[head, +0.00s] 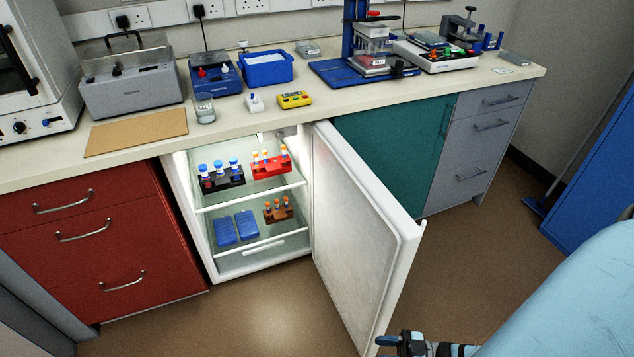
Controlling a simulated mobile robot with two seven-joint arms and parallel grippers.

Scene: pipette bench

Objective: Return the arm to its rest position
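My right gripper (392,341) is at the bottom edge of the head view, low and just right of the open fridge door (362,225). Only part of it shows, with a dark blue fingertip pointing left. I cannot tell whether its fingers are open or shut, or whether it touches the door's lower edge. No held object is visible. My light blue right arm fills the lower right corner. My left gripper and arm are out of view.
The lit fridge (262,268) stands open, with a black rack (222,181), red rack (271,166), brown rack (277,214) and blue boxes (236,229) inside. The worktop (150,167) above holds several instruments. A blue cabinet (600,180) stands at right. Brown floor is clear around the door.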

